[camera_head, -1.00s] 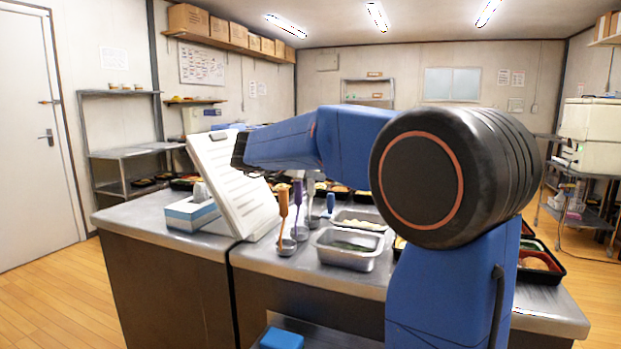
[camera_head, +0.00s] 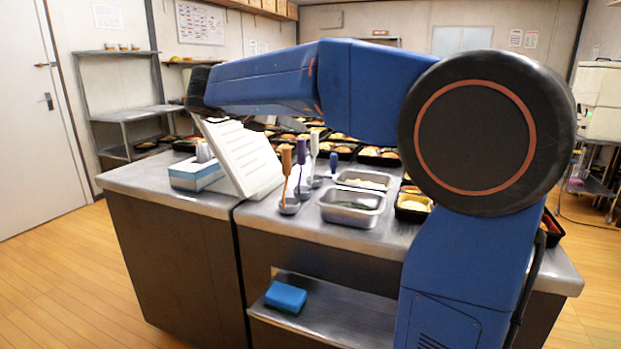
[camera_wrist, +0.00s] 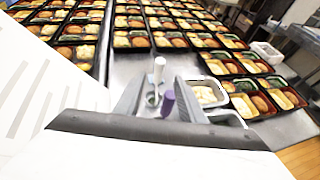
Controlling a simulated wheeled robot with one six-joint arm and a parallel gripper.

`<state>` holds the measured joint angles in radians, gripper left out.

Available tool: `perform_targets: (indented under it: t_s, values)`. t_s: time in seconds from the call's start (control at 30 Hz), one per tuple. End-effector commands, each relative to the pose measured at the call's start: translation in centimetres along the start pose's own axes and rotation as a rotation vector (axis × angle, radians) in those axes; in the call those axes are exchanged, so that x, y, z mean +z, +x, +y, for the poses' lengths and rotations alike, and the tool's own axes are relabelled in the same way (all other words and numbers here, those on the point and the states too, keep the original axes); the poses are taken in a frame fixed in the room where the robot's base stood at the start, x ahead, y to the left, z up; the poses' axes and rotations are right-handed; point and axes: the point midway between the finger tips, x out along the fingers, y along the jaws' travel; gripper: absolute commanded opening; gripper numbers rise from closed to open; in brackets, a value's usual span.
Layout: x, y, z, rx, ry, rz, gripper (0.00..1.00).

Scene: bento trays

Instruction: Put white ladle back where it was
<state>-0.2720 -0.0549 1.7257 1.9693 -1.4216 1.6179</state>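The white ladle (camera_head: 314,150) stands upright on the counter in the head view, beside the purple-handled ladle (camera_head: 301,158) and the orange-handled ladle (camera_head: 286,168). In the wrist view, the white handle (camera_wrist: 159,68) shows beyond my gripper (camera_wrist: 160,92), with the purple handle (camera_wrist: 168,102) nearer. My gripper's grey fingers are spread apart, with the handles seen between them. I see no grip on a ladle. In the head view, my arm hides the gripper's fingertips.
Steel pans (camera_head: 350,207) with food stand right of the ladles. A tilted white board (camera_head: 235,155) and a tissue box (camera_head: 196,174) stand to the left. Several bento trays (camera_wrist: 75,52) fill the counter behind. A blue sponge (camera_head: 286,296) lies on the lower shelf.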

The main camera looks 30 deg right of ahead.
Motion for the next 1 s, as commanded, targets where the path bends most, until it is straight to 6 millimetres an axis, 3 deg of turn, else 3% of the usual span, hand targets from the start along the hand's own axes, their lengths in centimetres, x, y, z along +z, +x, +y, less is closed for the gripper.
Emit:
perform_targets:
  t_s: [0.2, 0.37, 0.53, 0.67, 0.77, 0.87, 1.0]
  values:
    - [0.4, 0.1, 0.1, 0.019, -0.015, -0.016, 0.36]
    - [2.9, 0.2, 0.5, 0.133, -0.128, -0.122, 0.36]
    - [6.3, -1.4, 1.7, 0.333, -0.395, -0.352, 0.36]
    - [7.0, -4.0, 2.4, 0.471, -0.664, -0.560, 0.36]
    - [6.1, -6.5, 2.6, 0.559, -0.895, -0.726, 0.36]
    - [3.7, -9.0, 2.4, 0.635, -1.140, -0.889, 0.36]
    - [-1.7, -11.9, 0.8, 0.722, -1.502, -1.111, 0.36]
